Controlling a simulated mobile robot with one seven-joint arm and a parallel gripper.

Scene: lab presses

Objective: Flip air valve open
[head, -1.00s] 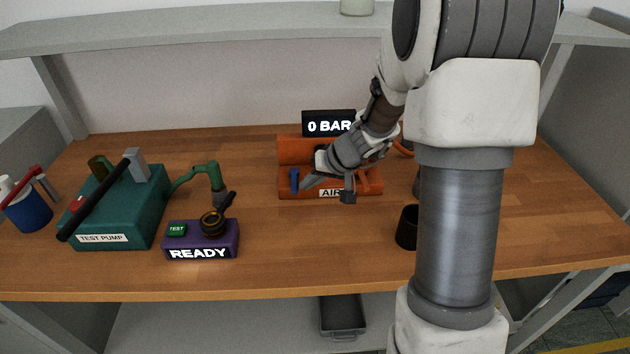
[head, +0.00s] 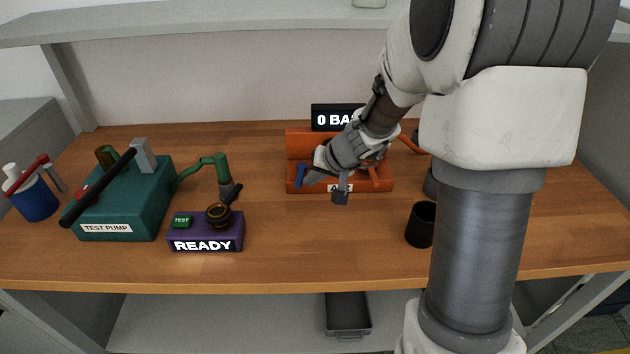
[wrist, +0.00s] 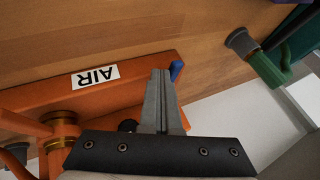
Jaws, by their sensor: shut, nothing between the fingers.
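The air unit (head: 300,143) is an orange block with a label reading AIR, at the back middle of the bench; it also shows in the wrist view (wrist: 45,98). A small blue lever (head: 300,175) stands at its left end; in the wrist view the blue lever (wrist: 176,71) shows just past my fingertips. My gripper (head: 307,180) is shut and empty, with its tips right beside the blue lever (wrist: 160,72). I cannot tell whether they touch. A black display reading 0 BAR (head: 335,117) stands behind, partly covered by my arm.
A green test pump (head: 125,205) with a black handle and a purple box reading READY (head: 205,235) stand to the left. A blue container (head: 37,203) is at far left. A black cup (head: 420,225) stands at right. The bench between box and cup is clear.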

